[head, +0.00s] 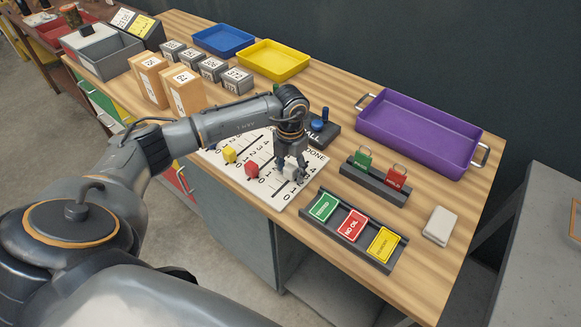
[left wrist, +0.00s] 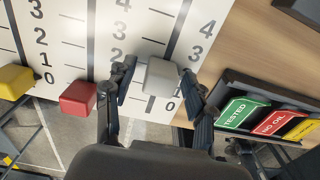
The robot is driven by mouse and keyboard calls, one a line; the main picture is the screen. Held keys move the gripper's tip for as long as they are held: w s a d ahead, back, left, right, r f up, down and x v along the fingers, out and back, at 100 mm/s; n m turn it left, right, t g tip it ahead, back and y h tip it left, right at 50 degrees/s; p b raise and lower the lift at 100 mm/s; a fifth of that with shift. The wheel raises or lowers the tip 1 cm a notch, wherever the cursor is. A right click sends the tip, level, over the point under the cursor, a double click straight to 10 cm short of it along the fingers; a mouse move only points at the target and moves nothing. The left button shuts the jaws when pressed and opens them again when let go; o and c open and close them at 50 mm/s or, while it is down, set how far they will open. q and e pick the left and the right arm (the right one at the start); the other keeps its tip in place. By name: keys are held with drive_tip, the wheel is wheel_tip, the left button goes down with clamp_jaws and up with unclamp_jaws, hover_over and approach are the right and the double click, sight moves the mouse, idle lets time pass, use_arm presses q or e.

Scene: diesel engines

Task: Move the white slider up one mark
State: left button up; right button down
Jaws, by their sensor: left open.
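The white slider (left wrist: 160,76) is a pale block on the right-hand track of the white scale board (left wrist: 142,22). In the head view the white slider (head: 290,172) is partly hidden by my gripper. My left gripper (head: 291,168) is open over it. In the left wrist view its fingers (left wrist: 159,83) stand one on each side of the slider; I cannot tell whether they touch it. The figure 1 shows below the slider and 3 and 4 above; its exact mark is unclear. My right gripper is not in view.
A red slider (head: 252,169) and a yellow slider (head: 229,155) sit on the board's other tracks. A tray of coloured tags (head: 352,226) lies close to the right of the board. A dark box with blue knobs (head: 322,129) stands behind. A purple tray (head: 418,132) is farther right.

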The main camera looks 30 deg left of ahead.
use_arm(q)
drive_tip(key=shift+c, duration=1.3)
clamp_jaws()
drive_tip(key=w+b, duration=0.2)
drive_tip(key=shift+w+d+f+b, duration=0.1)
drive_tip(key=shift+w+b, duration=0.2)
drive_tip(key=shift+w, duration=0.25)
drive_tip(key=shift+s, duration=0.1)
drive_tip(key=shift+o, duration=1.3)
unclamp_jaws()
